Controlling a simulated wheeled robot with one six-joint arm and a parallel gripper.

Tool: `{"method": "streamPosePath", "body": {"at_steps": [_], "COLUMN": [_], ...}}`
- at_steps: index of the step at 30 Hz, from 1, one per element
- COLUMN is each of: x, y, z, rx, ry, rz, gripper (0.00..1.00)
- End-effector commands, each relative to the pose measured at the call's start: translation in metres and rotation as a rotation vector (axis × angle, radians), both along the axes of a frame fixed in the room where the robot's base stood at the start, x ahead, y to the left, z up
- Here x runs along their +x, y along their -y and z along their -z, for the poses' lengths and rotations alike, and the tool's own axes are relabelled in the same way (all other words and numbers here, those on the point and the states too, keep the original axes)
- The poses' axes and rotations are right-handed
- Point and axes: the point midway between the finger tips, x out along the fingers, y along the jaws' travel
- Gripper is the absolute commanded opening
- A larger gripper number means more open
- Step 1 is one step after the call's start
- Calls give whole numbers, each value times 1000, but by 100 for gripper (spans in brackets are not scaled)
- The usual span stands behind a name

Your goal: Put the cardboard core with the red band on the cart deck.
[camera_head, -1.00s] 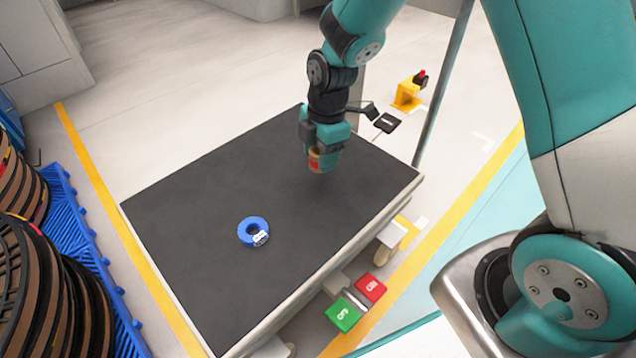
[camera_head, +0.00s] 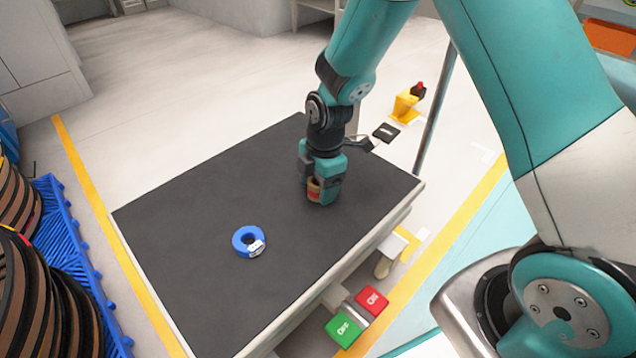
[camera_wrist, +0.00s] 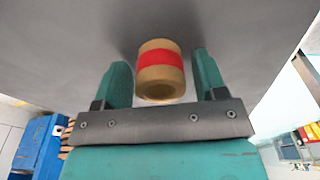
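The cardboard core (camera_wrist: 160,85) is a short tan tube with a red band. In the wrist view it is between my two fingers, with a narrow gap showing on each side. In the head view the core (camera_head: 314,190) is partly hidden by my gripper (camera_head: 321,190), low over the right part of the dark cart deck (camera_head: 210,285). It appears to stand on the deck. My gripper also shows in the wrist view (camera_wrist: 161,80), its fingers open around the core.
Green (camera_head: 343,330) and red (camera_head: 372,301) blocks are at the cart's front edge. A blue pallet (camera_head: 75,255) with dark reels stands at left. Most of the deck is clear.

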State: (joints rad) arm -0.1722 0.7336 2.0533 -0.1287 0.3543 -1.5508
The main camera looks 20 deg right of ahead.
Motion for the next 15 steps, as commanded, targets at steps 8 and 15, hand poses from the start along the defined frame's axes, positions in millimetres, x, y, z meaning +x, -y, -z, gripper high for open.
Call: {"method": "streamPosePath", "body": {"at_steps": [8, 15], "x": [0, 1], "y": [0, 3], "z": [-1, -32], "rx": [0, 1], "ry": [0, 3], "rz": [0, 1], "gripper": [70, 70]}}
